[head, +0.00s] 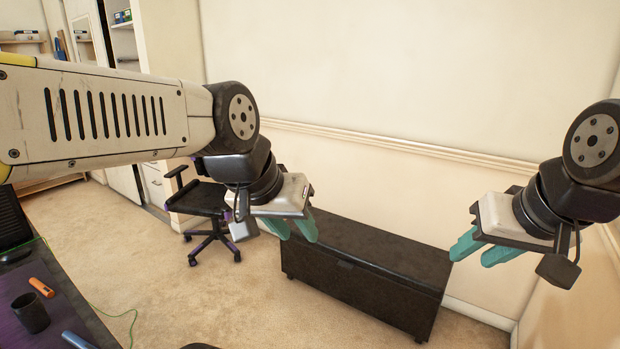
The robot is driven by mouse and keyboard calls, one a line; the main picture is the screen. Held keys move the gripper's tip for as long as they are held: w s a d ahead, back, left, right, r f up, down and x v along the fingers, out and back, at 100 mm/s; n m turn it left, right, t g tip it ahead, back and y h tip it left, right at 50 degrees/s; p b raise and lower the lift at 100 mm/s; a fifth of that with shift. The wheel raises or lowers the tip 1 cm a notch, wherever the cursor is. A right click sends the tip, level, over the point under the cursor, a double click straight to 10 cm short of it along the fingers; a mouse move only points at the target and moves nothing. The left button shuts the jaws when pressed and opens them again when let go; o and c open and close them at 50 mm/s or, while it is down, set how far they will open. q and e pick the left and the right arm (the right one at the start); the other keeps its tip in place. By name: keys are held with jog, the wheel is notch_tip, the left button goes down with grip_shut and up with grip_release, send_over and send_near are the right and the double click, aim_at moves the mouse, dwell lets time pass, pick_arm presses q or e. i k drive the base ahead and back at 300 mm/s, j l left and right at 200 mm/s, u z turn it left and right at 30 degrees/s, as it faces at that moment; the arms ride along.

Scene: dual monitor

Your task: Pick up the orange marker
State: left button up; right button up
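The orange marker (41,287) lies on the dark desk (62,308) at the lower left of the head view, just behind a black cup. My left gripper (292,230) hangs over the floor and the black chest, well to the right of the marker. Its teal fingers point down and look a little apart, with nothing seen between them. My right gripper (480,251) is at the right side, far from the desk. Its teal fingers point down and left and look apart and empty.
A black cup (30,313) and a blue marker-like object (77,340) are on the desk near the orange marker. An office chair (207,205) stands behind my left arm. A black chest (370,265) sits against the wall. Carpet (170,290) lies open between desk and chest.

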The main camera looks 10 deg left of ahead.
aim_at(45, 289)
jog(key=i+u, duration=0.25)
jog(key=u, duration=0.15)
jog(key=i+u, duration=0.25)
jog(key=u, duration=0.15)
jog(key=i+u, duration=0.25)
jog(key=u, duration=0.15)
jog(key=i+l+u, duration=0.2)
jog(key=u, duration=0.25)
jog(key=i+u, duration=0.25)
jog(key=u, duration=0.15)
jog(key=i+l+u, duration=0.15)
jog(key=u, duration=0.25)
jog(key=i+l+u, duration=0.2)
jog(key=u, duration=0.2)
jog(key=i+l+u, duration=0.25)
jog(key=u, duration=0.2)
jog(key=i+l+u, duration=0.5)
jog(key=i+l, duration=0.35)
